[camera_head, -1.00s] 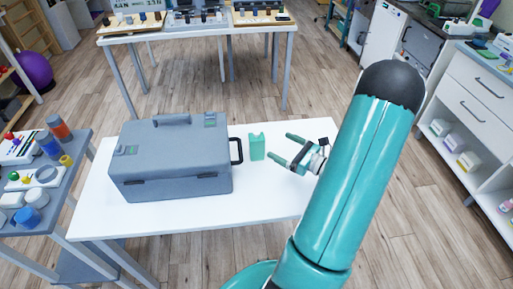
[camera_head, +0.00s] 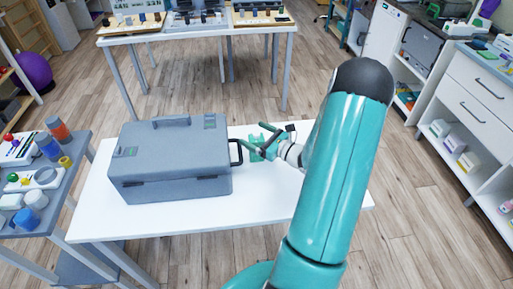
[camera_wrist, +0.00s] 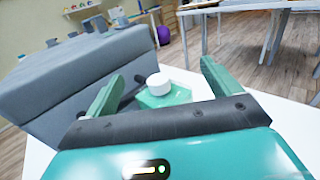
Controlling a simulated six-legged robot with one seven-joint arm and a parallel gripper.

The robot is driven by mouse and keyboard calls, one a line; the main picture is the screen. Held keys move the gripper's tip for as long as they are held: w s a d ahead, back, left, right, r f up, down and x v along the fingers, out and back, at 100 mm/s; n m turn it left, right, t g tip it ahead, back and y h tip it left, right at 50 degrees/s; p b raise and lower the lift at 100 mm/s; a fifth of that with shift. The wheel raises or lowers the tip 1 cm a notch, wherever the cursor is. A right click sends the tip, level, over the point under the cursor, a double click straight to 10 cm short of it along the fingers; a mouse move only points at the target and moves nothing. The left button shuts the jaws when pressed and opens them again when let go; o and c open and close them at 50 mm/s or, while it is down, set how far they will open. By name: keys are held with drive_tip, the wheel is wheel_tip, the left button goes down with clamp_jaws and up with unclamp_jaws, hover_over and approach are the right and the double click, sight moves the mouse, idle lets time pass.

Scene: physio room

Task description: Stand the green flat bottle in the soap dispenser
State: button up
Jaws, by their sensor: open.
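The green flat bottle (camera_head: 256,156) stands on the white table, right of the grey case. In the wrist view its white cap and green body (camera_wrist: 168,98) show between my two fingers. My gripper (camera_head: 253,137) is open, with one finger on each side of the bottle. It also shows in the wrist view (camera_wrist: 161,73); I see gaps between the fingers and the bottle there. The fingers partly hide the bottle in the head view. I cannot make out a soap dispenser in either view.
The grey case (camera_head: 170,165) with a black side handle stands close left of the bottle. The white table (camera_head: 200,215) is bare in front and to the right. A side table (camera_head: 75,180) with small items is at left; a white shelf unit (camera_head: 470,120) is at right.

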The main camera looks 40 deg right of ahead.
drive_tip(key=c, duration=1.6)
